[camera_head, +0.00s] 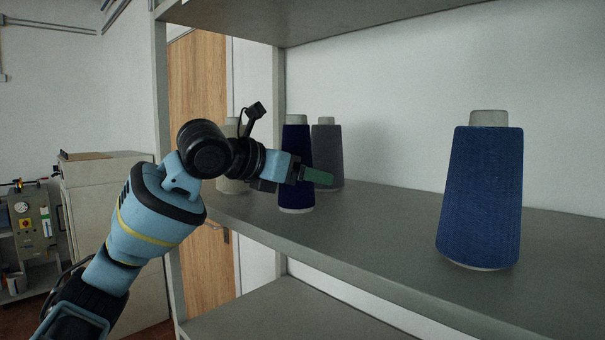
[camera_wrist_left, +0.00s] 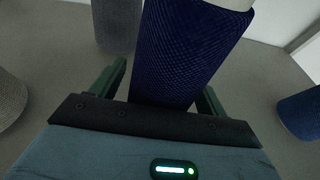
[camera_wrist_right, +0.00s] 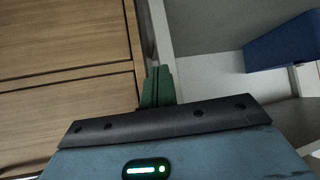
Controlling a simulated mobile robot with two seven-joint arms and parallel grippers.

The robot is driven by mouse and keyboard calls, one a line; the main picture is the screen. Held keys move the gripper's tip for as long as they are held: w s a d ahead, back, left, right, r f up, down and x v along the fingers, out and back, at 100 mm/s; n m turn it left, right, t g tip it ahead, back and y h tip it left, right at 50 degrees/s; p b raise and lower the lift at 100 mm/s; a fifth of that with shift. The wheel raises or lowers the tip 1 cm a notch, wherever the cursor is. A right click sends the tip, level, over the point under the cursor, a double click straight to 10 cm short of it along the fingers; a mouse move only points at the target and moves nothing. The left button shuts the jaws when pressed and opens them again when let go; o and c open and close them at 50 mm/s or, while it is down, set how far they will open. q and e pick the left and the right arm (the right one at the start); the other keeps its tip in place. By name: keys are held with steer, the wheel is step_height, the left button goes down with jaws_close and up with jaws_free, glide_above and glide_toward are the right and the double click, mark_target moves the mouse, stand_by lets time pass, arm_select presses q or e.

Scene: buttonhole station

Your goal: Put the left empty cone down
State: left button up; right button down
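A dark navy thread cone (camera_head: 296,160) with a pale top stands upright on the shelf in the head view. It shows large and close in the left wrist view (camera_wrist_left: 185,50). My left gripper (camera_head: 312,176) is at this cone. Its spread fingers (camera_wrist_left: 166,78) lie on either side of the cone, with a visible gap beside the left finger. My right gripper (camera_wrist_right: 158,87) shows only in the right wrist view, its fingers together with nothing between them. I see no cone bare of thread.
A blue cone (camera_head: 482,195) stands on the shelf (camera_head: 370,225) at right. A grey cone (camera_head: 328,155) is behind the navy one, and a cream cone (camera_head: 231,184) is partly hidden by my left arm. The shelf between navy and blue cones is clear. An upper shelf board (camera_head: 300,15) hangs above.

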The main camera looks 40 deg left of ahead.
arm_select(q)
steer(key=shift+s+r, duration=0.1)
steer(key=shift+r, duration=0.05)
steer(key=v, duration=1)
steer(key=shift+s+a, duration=0.1)
steer(key=shift+s, duration=0.3)
steer(key=shift+s+r, duration=0.15)
steer(key=shift+s, duration=0.35)
arm_select(e)
steer(key=shift+s+f, duration=0.35)
steer(key=shift+f, duration=0.1)
arm_select(q)
steer(key=shift+r, duration=0.1)
arm_select(e)
steer(key=shift+a, duration=0.1)
steer(key=shift+s, duration=0.1)
